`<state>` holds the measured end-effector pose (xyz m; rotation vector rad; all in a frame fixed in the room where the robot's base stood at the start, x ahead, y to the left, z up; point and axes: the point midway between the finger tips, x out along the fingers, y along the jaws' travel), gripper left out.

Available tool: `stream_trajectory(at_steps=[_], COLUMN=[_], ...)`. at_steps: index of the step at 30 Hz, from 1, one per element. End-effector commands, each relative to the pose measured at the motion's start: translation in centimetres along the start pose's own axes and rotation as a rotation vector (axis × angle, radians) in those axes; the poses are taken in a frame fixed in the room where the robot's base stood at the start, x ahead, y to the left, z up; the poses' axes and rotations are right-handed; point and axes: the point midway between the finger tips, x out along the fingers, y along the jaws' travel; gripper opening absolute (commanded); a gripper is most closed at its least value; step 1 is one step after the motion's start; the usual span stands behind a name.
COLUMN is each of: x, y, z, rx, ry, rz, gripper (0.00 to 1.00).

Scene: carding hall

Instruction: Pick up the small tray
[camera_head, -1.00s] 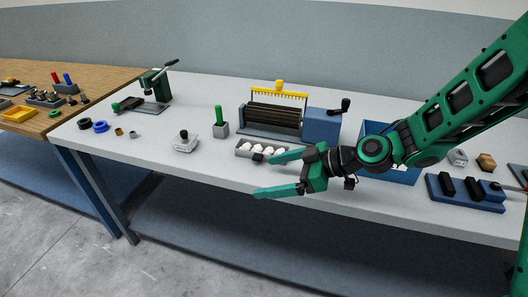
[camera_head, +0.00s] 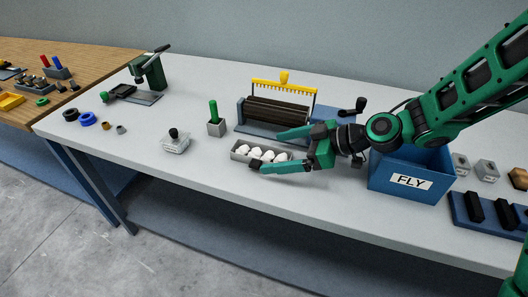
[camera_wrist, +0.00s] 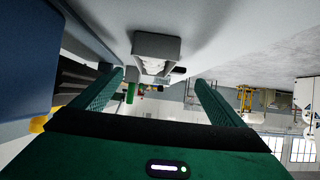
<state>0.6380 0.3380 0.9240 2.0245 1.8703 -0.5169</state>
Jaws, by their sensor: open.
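The small tray (camera_head: 235,154) is a shallow grey tray holding several white tufts, on the white bench in front of the roller machine. A small dark tab shows at its front side. My gripper (camera_head: 272,151) is open, its green fingers pointing left. In the head view, one finger shows behind the tray's right part and the other along its front. In the wrist view, the tray (camera_wrist: 157,42) appears upside down beyond and between the open fingers (camera_wrist: 160,78). No contact can be made out.
The roller machine with a yellow comb (camera_head: 284,87) stands close behind. A blue FLY bin (camera_head: 400,183) is to the right. A block with a green peg (camera_head: 215,127) and a black-knobbed weight (camera_head: 175,145) stand left. The front bench strip is clear.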

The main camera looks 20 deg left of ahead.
Motion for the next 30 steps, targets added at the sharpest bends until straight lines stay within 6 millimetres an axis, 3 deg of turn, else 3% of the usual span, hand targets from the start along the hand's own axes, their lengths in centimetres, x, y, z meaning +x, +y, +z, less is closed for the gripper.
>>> stream_trajectory(at_steps=[15, 25, 26, 30], x=[6.1, 6.8, 6.8, 6.8], y=[-0.2, -0.1, -0.1, -0.1], z=[0.2, 0.3, 0.3, 0.3], rx=[-0.001, 0.001, 0.001, 0.001], ry=[0.000, 0.000, 0.000, 0.000], rz=[-0.004, 0.000, 0.000, 0.000], gripper=[0.93, 0.93, 0.91, 0.57])
